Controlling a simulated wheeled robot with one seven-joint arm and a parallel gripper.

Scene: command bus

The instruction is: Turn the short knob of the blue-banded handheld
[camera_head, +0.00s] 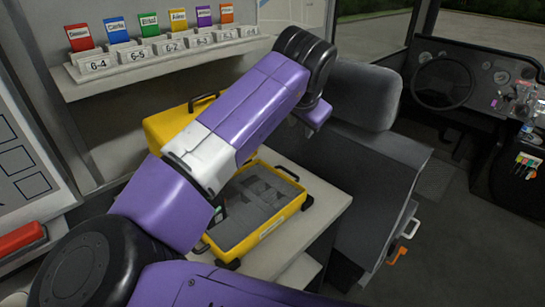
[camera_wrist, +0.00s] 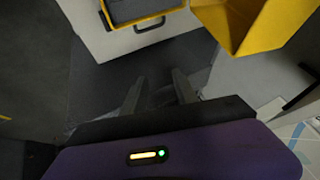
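I cannot make out the blue-banded handheld or its short knob in either view. An open yellow case (camera_head: 272,229) with grey foam compartments stands on a pale table in the head view. In the wrist view, the case's edge (camera_wrist: 158,17) is at the top. My gripper (camera_wrist: 160,78) is open and empty, its two fingers apart over the dark floor beside the table. Its fingers do not show in the head view.
The yellow lid (camera_head: 160,126) stands raised behind the case and shows at the wrist view's upper right (camera_wrist: 243,32). A grey seat (camera_head: 360,95) is right of the table. A shelf (camera_head: 165,60) with coloured, numbered cards is at upper left. The table's front right (camera_head: 318,222) is bare.

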